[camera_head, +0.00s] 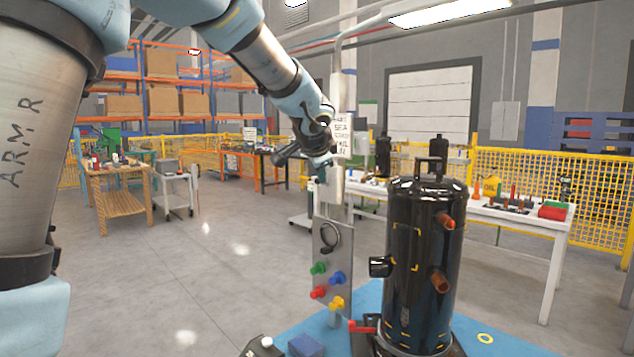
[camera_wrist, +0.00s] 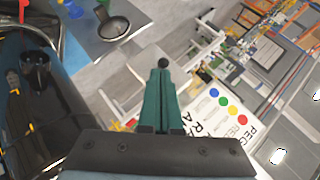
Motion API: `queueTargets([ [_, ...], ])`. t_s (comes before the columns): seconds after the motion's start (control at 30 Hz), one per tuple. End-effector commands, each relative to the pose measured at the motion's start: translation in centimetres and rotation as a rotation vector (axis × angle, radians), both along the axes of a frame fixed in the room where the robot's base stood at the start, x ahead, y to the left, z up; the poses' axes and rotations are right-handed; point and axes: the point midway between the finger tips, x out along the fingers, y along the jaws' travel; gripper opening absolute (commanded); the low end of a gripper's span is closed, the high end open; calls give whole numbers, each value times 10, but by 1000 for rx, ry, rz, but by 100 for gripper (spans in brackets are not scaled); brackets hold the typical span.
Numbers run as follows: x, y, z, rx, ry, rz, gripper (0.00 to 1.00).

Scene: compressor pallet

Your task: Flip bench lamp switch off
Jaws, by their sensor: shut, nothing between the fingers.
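My gripper (camera_head: 322,176) is raised beside a grey post in the middle of the head view. In the wrist view its green fingers (camera_wrist: 158,100) are together and hold nothing. A small black ball (camera_wrist: 164,62) shows just at or beyond the fingertips; I cannot tell whether they touch. A pale box (camera_head: 336,184) sits on the post close beside my gripper, partly covered by it. I cannot make out a switch lever on it. No bench lamp can be identified for certain; a bright light fixture (camera_head: 450,10) hangs at the top.
A black compressor tank (camera_head: 428,265) stands right of the post. A metal panel (camera_head: 326,250) with a black ring and coloured knobs hangs below. A white sign (camera_head: 343,135) is behind my wrist. A white bench (camera_head: 505,218) stands behind. Floor at left is open.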

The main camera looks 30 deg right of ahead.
Motion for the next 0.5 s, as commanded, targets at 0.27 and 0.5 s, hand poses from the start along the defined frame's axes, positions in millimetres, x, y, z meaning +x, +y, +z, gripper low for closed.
queueTargets([
  [0.27, 0, -2, -12, -69, -20, 2, 0],
  [0.5, -1, 2, -22, -170, -50, 2, 0],
])
